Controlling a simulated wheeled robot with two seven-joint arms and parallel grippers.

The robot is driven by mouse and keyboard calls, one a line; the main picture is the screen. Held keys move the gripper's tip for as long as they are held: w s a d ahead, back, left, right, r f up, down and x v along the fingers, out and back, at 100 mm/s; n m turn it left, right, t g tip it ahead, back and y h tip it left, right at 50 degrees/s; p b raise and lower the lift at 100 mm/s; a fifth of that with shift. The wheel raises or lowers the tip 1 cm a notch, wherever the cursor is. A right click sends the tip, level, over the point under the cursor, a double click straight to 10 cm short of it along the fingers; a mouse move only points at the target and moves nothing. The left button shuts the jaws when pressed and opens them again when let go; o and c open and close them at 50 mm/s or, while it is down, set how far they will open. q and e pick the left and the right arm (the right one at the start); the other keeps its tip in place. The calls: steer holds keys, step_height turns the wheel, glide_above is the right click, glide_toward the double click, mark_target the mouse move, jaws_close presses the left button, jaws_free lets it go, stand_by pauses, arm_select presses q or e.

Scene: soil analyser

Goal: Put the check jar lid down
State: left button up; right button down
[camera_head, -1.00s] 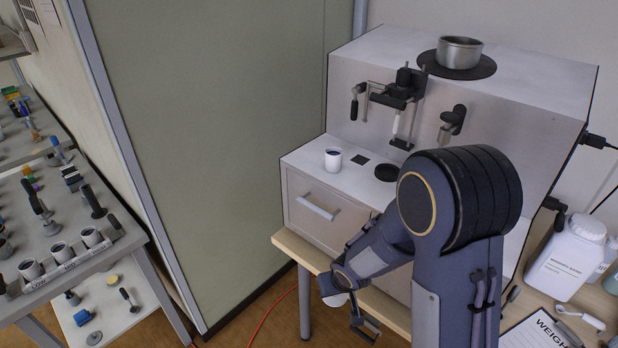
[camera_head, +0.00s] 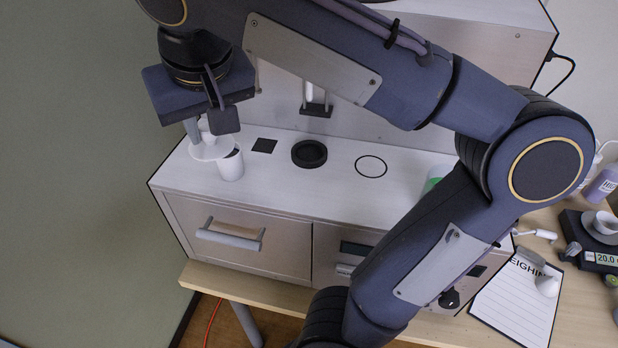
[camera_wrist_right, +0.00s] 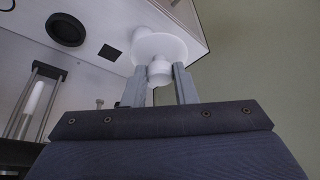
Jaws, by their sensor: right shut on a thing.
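My right gripper (camera_head: 207,128) points down over the left end of the analyser's white ledge. It is shut on the white check jar lid (camera_head: 212,150), a round disc with a knob. In the right wrist view, the knob (camera_wrist_right: 159,72) sits between the fingers and the disc (camera_wrist_right: 160,44) lies beyond it. The white check jar (camera_head: 231,167) stands upright on the ledge, just right of the lid in the head view. The lid overlaps the jar's rim in the picture; I cannot tell whether they touch. My left gripper is not in view.
A black square (camera_head: 264,145), a black round holder (camera_head: 309,153) and a black ring outline (camera_head: 371,166) lie along the ledge (camera_head: 335,185). A drawer (camera_head: 240,235) is below. My arm crosses the view and hides part of the analyser. A clipboard (camera_head: 515,300) lies at the right.

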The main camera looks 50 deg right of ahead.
steer(key=shift+s+d+r, duration=0.15)
steer(key=shift+s+r, duration=0.1)
steer(key=shift+s, duration=0.15)
steer(key=w+f, duration=0.3)
steer(key=w, duration=0.1)
steer(key=w+d+f, duration=0.1)
steer(key=w+f, duration=0.1)
steer(key=w, duration=0.2)
steer(key=w+d+f, duration=0.1)
steer(key=w+f, duration=0.2)
steer(key=w, duration=0.1)
steer(key=shift+w+d+f+p, duration=0.1)
steer(key=shift+w+f+p, duration=0.2)
steer(key=shift+p, duration=0.1)
steer(key=shift+w+d+f, duration=0.1)
steer(key=shift+w+f, duration=0.3)
steer(key=shift+f, duration=0.1)
steer(key=f, duration=0.3)
steer(key=shift+w+f, duration=0.2)
steer(key=shift+f, duration=0.05)
